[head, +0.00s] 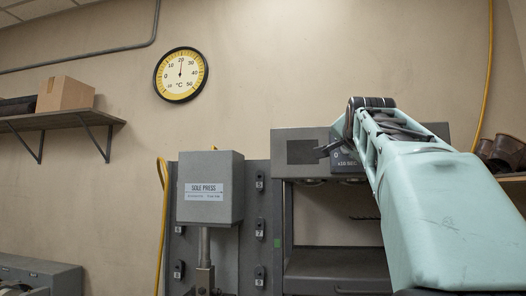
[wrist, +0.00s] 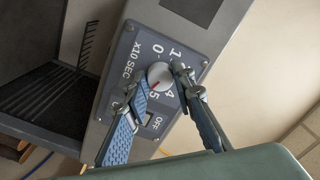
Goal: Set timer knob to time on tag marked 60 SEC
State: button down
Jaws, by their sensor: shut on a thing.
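The timer knob (wrist: 160,75) is a round pale knob with a red mark on a grey dial plate (wrist: 120,70) in the wrist view. The plate reads X10 SEC; 0, 1, 4 and 5 show, and other numerals are hidden by my fingers. The red mark sits at the knob's lower left edge, close to the 5. My gripper (wrist: 160,82) is shut on the knob, a finger on each side. In the head view my gripper (head: 329,149) is at the machine's front panel and the knob is hidden. I cannot make out a tag marked 60 SEC.
An OFF switch (wrist: 140,104) sits below the dial, partly behind the left finger. The grey machine (head: 300,215) has an open bay under the panel. A SOLE PRESS box (head: 210,172) stands left of it. Boots (head: 503,152) lie on a shelf at right.

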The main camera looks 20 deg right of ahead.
jog(key=shift+m, duration=1)
jog(key=c, duration=1.6)
grip_release()
